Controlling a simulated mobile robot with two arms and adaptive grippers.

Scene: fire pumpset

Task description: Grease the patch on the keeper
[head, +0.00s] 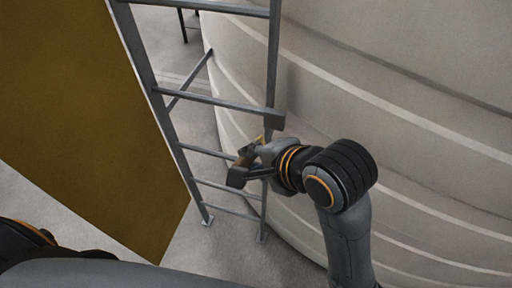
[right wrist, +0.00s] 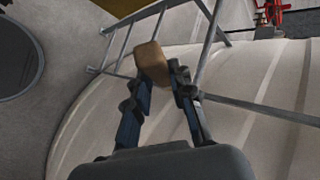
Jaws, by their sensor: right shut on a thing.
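My right gripper (head: 243,168) is beside the right rail of a grey ladder, at about the height of its middle rungs. It is shut on a small brown block (right wrist: 152,62), which sticks out past the fingertips in the right wrist view (right wrist: 164,76). In the head view the block is small and mostly hidden by the gripper. A small dark grey box (head: 272,119) is on the ladder's right rail, just above the gripper; I cannot tell if it is the keeper. No grease patch can be made out. My left gripper is out of view.
The grey ladder (head: 212,100) stands against a large, pale ribbed tank (head: 410,130). A broad ochre panel (head: 90,110) fills the left. Bare grey floor (head: 215,250) shows around the ladder's feet. Red fittings (right wrist: 272,12) are in the far right background of the wrist view.

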